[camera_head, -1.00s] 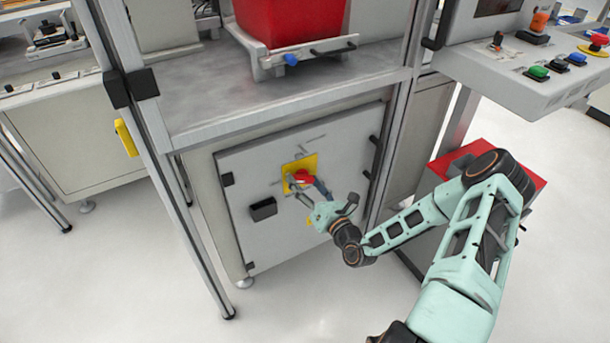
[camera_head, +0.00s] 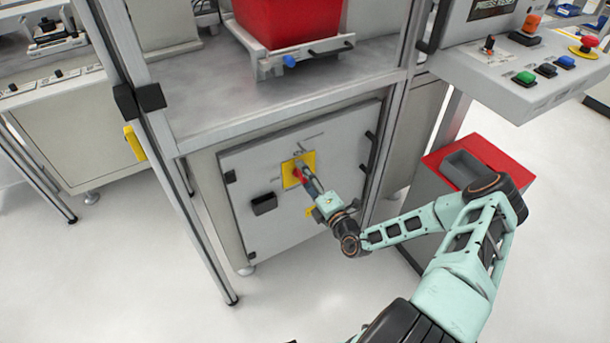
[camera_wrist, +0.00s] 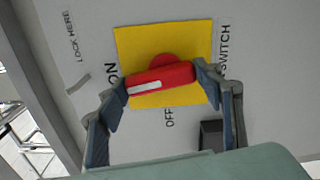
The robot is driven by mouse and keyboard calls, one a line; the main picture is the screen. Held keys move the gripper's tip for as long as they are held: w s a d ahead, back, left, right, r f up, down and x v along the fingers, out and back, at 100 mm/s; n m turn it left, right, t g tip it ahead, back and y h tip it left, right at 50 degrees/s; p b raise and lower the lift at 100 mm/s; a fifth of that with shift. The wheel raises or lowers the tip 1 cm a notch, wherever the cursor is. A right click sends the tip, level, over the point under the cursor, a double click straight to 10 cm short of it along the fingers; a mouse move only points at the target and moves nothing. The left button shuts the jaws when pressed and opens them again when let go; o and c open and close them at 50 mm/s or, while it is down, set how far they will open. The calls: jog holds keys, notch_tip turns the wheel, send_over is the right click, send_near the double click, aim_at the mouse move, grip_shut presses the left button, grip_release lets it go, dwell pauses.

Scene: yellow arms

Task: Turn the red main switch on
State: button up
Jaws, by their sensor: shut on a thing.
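The red main switch (camera_head: 297,175) sits on a yellow plate (camera_head: 289,182) on the grey cabinet door. My gripper (camera_head: 305,175) reaches it from the lower right and hides part of it. In the wrist view, the red handle (camera_wrist: 160,78) lies nearly level across the yellow plate (camera_wrist: 135,42). My gripper (camera_wrist: 163,83) is shut on the handle, one finger at each end. The handle's white stripe (camera_wrist: 145,88) is at its left end, towards the printed "ON" (camera_wrist: 112,75). "OFF" (camera_wrist: 169,117) is printed below the plate.
A frame post (camera_head: 190,210) stands further left. A red-topped grey cabinet (camera_head: 440,165) and a button console (camera_head: 525,85) are at the right. The floor in front is clear.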

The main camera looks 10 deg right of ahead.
jog(key=shift+m, duration=1)
jog(key=o, duration=1.2)
jog(key=shift+c, duration=0.2)
jog(key=v, duration=1.2)
